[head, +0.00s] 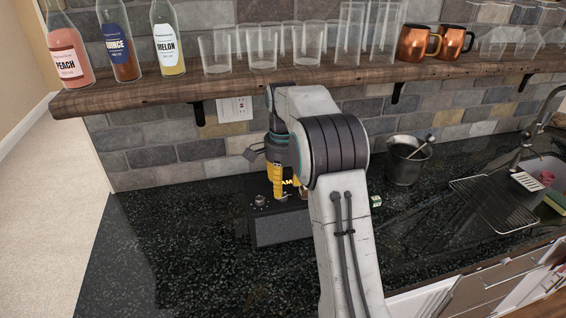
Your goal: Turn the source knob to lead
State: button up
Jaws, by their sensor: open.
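My gripper (276,192) points down over the amplifier's top, just right of this knob. Its yellow and dark parts are small in the picture, and it is open. My gripper and arm hide much of the amplifier's top, including part of a yellow lettered label and any controls there.
A wooden shelf (130,96) with bottles, glasses and copper mugs (417,43) runs above the counter, close to my arm. A metal bucket (403,165), a wire rack (501,203) and a sink are at right. The counter (160,250) is clear at left.

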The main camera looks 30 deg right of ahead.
aim_at(283, 196)
notch_tip(283, 196, up, 8)
dwell(0.5)
jog(key=shift+r, duration=0.1)
dwell(0.4)
jog(key=s+a+r+n+t, duration=0.1)
jog(key=s+a+r+n, duration=0.1)
jog(key=s+a+n, duration=0.35)
jog(key=s+a+r+n+t, duration=0.2)
jog(key=s+r, duration=0.1)
jog(key=s, duration=0.6)
jog(key=s+a+f+n+t, duration=0.1)
jog(key=s+f+n, duration=0.2)
jog(key=s, duration=0.4)
jog(key=s+a+f+n, duration=0.2)
jog(key=s+f+n, duration=0.2)
jog(key=s, duration=0.4)
jog(key=shift+f+t, duration=0.4)
jog(key=shift+f, duration=0.05)
